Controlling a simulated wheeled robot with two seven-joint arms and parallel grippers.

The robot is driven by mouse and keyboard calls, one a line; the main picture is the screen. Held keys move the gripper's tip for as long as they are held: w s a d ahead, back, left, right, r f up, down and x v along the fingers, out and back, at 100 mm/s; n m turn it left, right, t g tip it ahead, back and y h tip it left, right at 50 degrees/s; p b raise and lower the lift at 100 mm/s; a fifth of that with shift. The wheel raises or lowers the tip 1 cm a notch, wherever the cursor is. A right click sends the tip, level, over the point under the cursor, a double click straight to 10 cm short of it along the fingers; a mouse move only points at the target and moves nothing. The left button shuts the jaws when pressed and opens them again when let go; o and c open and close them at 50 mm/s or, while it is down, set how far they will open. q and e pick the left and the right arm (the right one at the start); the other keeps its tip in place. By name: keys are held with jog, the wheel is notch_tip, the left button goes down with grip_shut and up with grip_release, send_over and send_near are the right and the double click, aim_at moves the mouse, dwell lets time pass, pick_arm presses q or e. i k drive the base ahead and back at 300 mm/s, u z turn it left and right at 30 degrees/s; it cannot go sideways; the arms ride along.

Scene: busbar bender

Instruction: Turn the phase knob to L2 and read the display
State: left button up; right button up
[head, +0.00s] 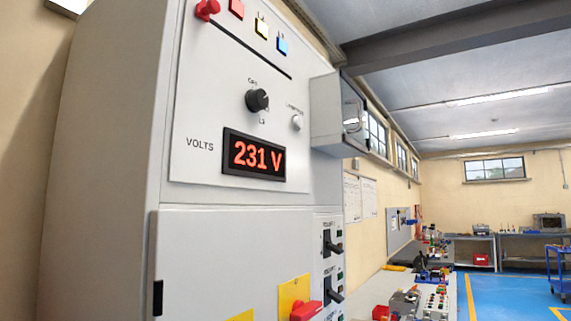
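The black phase knob (258,100) is on the upper panel of a grey cabinet. Small lettering around it is partly legible, with "OFF" above it and what looks like "L3" below. I cannot tell for sure which mark the knob points to. The display (254,155) below it is lit and reads "231 V" in red digits, with "VOLTS" printed to its left. Neither of my grippers is in view, and nothing touches the knob.
A grey box (338,112) juts out at the right. Black switch handles (332,243) and a red handle (305,311) are lower.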

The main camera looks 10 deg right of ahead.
aim_at(256, 101)
jog(key=z, duration=0.25)
jog(key=k, duration=0.4)
jog(key=z, duration=0.55)
jog(key=i, duration=0.85)
jog(key=u, duration=0.75)
